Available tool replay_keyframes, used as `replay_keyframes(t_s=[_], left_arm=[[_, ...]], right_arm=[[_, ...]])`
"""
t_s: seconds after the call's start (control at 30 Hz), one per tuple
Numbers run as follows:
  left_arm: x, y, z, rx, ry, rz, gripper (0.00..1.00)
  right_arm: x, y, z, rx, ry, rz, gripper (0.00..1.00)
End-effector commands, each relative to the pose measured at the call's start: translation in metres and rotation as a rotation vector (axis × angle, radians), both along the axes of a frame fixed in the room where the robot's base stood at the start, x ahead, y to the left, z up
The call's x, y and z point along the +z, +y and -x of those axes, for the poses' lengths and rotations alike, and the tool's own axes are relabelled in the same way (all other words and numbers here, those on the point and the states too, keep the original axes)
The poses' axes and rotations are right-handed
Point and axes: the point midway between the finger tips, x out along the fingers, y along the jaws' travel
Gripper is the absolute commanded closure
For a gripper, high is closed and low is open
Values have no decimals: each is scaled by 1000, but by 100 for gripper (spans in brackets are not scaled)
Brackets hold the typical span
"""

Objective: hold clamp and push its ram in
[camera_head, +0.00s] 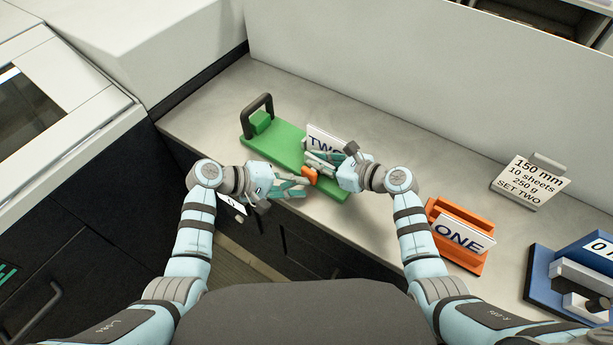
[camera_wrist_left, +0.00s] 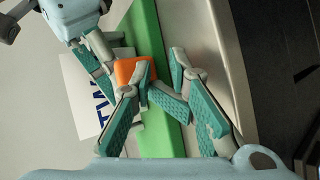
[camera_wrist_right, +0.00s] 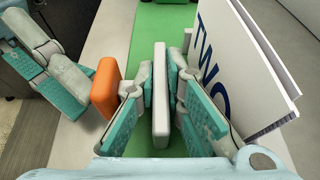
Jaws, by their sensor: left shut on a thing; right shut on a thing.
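The clamp shows an orange block (camera_head: 311,175) and a pale upright bar (camera_wrist_right: 160,95) over the green board (camera_head: 285,148). My right gripper (camera_wrist_right: 160,90) is shut on the pale bar, with one finger on each side. My left gripper (camera_head: 292,188) comes in from the left, its fingertips at the orange block, which also shows in the left wrist view (camera_wrist_left: 136,70). The left gripper is shut, seemingly on the orange block, but the exact contact is hidden. In the right wrist view the orange block (camera_wrist_right: 105,85) stands just left of my right fingers.
A white card reading TWO (camera_wrist_right: 235,65) stands close beside my right gripper. The green board has a dark handle (camera_head: 258,110). An orange holder with a ONE card (camera_head: 463,240), a sign (camera_head: 528,180) and a blue fixture (camera_head: 565,285) stand to the right.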

Motion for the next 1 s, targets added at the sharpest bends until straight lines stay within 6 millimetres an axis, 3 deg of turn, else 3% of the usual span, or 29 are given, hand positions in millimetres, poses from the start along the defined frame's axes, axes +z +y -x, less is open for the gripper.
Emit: replay_keyframes(t_s=[1.0], left_arm=[[3,-9,-13,7,-10,0,100]], right_arm=[[0,6,4,11,10,-16,100]])
